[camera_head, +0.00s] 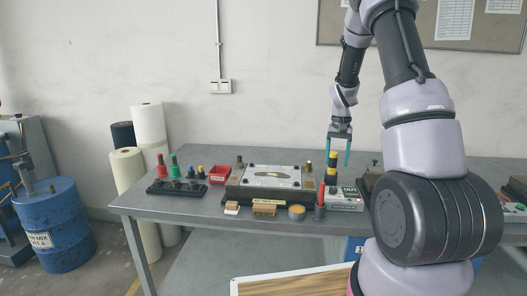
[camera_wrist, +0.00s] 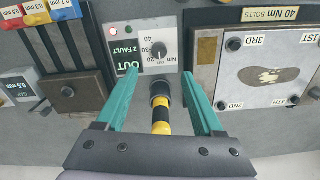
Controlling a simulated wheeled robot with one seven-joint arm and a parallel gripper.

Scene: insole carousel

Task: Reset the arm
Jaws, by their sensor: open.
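My gripper (camera_head: 338,160) is open above the workbench, its two teal fingers pointing down. It also shows in the wrist view (camera_wrist: 160,78), with nothing pinched between the fingers. A black and yellow banded tool (camera_wrist: 161,118) stands between the fingers as seen from the wrist, apart from both. The same tool (camera_head: 332,161) shows below my gripper in the head view; its height against the fingertips is hard to tell. My arm reaches up from the right and bends down over the bench.
The bench (camera_head: 190,208) holds a light fixture plate (camera_head: 283,172) with an insole shape, a torque box (camera_head: 345,206) with a dial, and a red upright tool (camera_head: 320,193). Red and green drivers stand in a dark rack (camera_head: 176,188) at left. A blue drum (camera_head: 55,225) stands on the floor.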

